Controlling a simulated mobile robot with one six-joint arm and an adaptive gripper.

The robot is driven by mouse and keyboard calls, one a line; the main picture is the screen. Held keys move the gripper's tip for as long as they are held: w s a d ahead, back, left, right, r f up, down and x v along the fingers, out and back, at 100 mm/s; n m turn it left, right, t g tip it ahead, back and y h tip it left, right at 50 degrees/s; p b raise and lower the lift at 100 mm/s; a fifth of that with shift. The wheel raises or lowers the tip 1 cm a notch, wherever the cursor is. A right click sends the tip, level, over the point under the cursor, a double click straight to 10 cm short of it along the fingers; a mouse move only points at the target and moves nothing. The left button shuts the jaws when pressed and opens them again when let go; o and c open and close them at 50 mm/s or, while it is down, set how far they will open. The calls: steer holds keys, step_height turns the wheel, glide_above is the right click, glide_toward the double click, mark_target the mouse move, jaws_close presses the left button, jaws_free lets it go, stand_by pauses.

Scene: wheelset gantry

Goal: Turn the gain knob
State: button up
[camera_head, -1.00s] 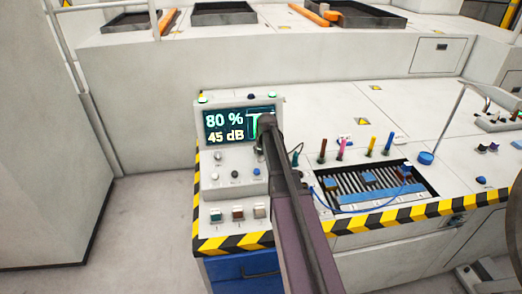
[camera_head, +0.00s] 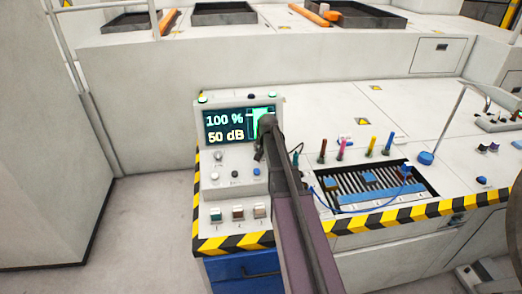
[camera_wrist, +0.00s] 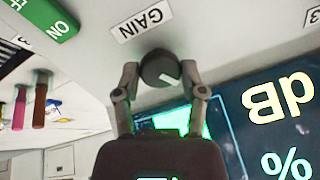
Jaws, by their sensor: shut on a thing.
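The gain knob (camera_wrist: 160,69) is a dark round knob with a white pointer mark, beside the white GAIN label (camera_wrist: 141,20) in the wrist view. My gripper (camera_wrist: 160,74) has one finger on each side of the knob and is shut on it. In the head view my arm covers the knob, and my gripper (camera_head: 266,140) is at the right side of the control box. The display screen (camera_head: 225,127) reads 100 % and 50 dB, with a green shape at its right end, partly hidden by my arm.
A green ON switch (camera_wrist: 45,17) is close to the knob in the wrist view. Small knobs (camera_head: 235,173) and push buttons (camera_head: 238,213) are below the screen. Several coloured pens (camera_head: 341,148) stand upright on the bench behind a slotted tray (camera_head: 345,200).

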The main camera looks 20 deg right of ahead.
steer(key=shift+m, duration=1.1)
steer(key=shift+a, duration=0.1)
steer(key=o, duration=1.2)
steer(key=shift+c, duration=0.2)
steer(key=s+a+f+n+g, duration=0.1)
steer(key=s+a+n+g, duration=0.3)
steer(key=s+a, duration=1.9)
steer(key=s+n, duration=0.3)
steer(key=n, duration=0.2)
steer(key=shift+f+n+g+y, duration=0.15)
steer(key=shift+n+g+y, duration=0.15)
steer(key=shift+n+g, duration=0.1)
